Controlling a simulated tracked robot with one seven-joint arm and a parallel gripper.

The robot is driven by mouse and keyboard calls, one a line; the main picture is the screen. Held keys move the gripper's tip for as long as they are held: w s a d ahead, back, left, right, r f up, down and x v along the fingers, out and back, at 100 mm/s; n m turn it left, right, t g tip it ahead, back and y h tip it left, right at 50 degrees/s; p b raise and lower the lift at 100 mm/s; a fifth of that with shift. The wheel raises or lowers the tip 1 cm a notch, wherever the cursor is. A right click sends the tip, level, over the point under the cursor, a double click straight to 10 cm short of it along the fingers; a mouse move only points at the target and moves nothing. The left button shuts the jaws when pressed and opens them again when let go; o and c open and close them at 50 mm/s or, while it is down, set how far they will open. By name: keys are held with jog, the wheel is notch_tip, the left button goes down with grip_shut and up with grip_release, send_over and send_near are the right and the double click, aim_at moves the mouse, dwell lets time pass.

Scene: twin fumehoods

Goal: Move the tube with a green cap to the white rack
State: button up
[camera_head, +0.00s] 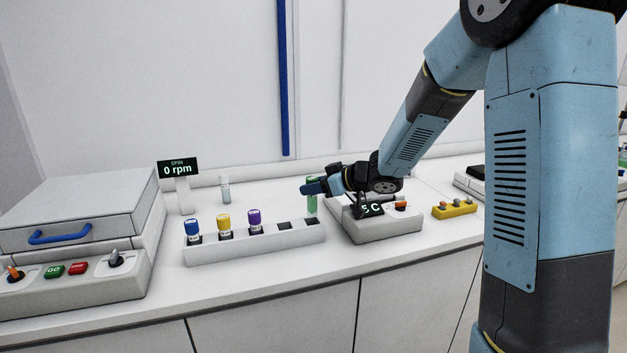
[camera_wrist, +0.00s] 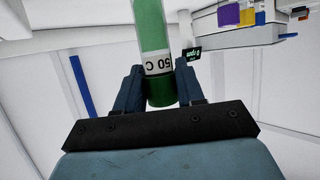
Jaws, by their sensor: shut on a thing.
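The green-capped tube (camera_head: 312,205) is upright in my gripper (camera_head: 311,188), at the right end of the white rack (camera_head: 255,248). In the wrist view, the tube (camera_wrist: 150,28) has a green body, a white label reading "50 C" and a dark green cap between the two blue fingers of my gripper (camera_wrist: 160,88). The fingers are shut on the tube near its cap. In the head view, its lower end is close to the rack's rightmost hole; I cannot tell whether it is above or inside it. The rack holds blue-, yellow- and purple-capped tubes, with an empty hole beside the purple one.
A centrifuge-like box (camera_head: 85,215) with a blue handle stands at left, near a "0 rpm" display (camera_head: 178,170). A small pale vial (camera_head: 225,190) stands behind the rack. A device with a display (camera_head: 380,228) is just right of the rack, then a yellow block (camera_head: 454,209).

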aim_at(315, 215)
jog(key=shift+f, duration=0.45)
jog(key=shift+f, duration=3.25)
dwell(1.5)
jog(key=o, duration=1.2)
jog(key=shift+s+d, duration=0.1)
jog(key=v, duration=1.3)
jog(key=shift+d+r, duration=0.15)
jog(key=shift+d, duration=0.1)
